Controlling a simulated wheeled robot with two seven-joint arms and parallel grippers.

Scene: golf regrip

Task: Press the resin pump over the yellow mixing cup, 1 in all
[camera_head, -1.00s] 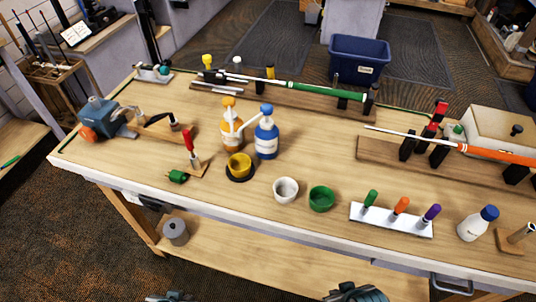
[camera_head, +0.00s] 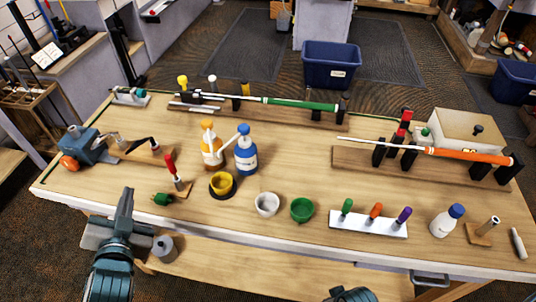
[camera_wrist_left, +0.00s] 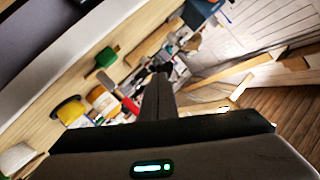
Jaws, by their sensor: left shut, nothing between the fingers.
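The yellow mixing cup (camera_head: 221,183) sits on a dark round base near the front of the bench. Just behind it stand two pump bottles, an amber one with an orange top (camera_head: 211,150) and a blue one (camera_head: 245,157). I cannot tell from labels which holds resin. Their white spouts point towards the cup side. My left gripper (camera_head: 128,192) is shut and empty, over the bench's front left edge, apart from the cup and bottles. It also shows in the left wrist view (camera_wrist_left: 158,72), with the yellow cup to its left. My right gripper is out of view; only part of that arm shows.
A red-handled tool on a wooden stand (camera_head: 175,178) and a green piece (camera_head: 162,199) lie between my left gripper and the cup. White (camera_head: 267,204) and green (camera_head: 302,209) cups stand to the right. A rack of coloured handles (camera_head: 368,222) is farther right.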

